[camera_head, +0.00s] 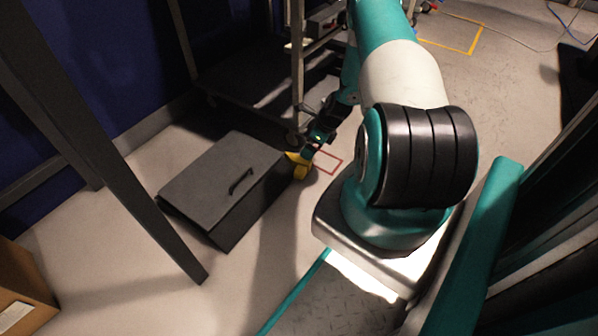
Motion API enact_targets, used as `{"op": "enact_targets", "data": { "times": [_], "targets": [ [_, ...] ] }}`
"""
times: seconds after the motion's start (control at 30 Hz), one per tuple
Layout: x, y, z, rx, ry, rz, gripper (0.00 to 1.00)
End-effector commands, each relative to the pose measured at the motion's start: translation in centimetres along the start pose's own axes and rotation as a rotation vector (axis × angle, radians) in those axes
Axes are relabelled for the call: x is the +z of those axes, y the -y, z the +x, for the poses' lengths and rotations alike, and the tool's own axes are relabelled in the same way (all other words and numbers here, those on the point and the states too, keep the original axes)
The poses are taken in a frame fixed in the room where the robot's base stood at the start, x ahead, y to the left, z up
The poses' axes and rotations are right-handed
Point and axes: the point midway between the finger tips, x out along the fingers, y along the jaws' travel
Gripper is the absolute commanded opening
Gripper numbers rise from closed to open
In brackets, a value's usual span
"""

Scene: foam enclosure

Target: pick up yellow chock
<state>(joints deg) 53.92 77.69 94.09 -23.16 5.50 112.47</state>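The yellow chock (300,172) is small in the view, beside the right corner of a dark grey box. My gripper (306,154) is at the far end of my arm, right at the chock's upper right side. The two overlap in the picture. The fingers are too small and dark to tell whether they are open or shut, or whether they hold the chock. I cannot tell whether the chock rests on the floor.
The dark grey box (215,190) with a handle stands just left of the chock. A red outlined square (328,161) is on the floor to the right. A dark wheeled rack (250,85) stands behind. A cardboard box (22,285) is at lower left.

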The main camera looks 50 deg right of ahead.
Motion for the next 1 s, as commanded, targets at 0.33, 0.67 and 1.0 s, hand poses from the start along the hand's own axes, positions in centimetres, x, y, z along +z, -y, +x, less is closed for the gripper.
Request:
{"op": "enact_targets", "data": {
  "times": [0.33, 0.67, 1.0],
  "targets": [
    [-0.1, 0.0, 7.0, 0.000, 0.000, -0.003, 1.00],
    [-0.2, 0.0, 9.0, 0.001, -0.001, -0.005, 1.00],
    [-0.1, 0.1, 12.7, 0.000, 0.000, -0.004, 1.00]
  ]
}}
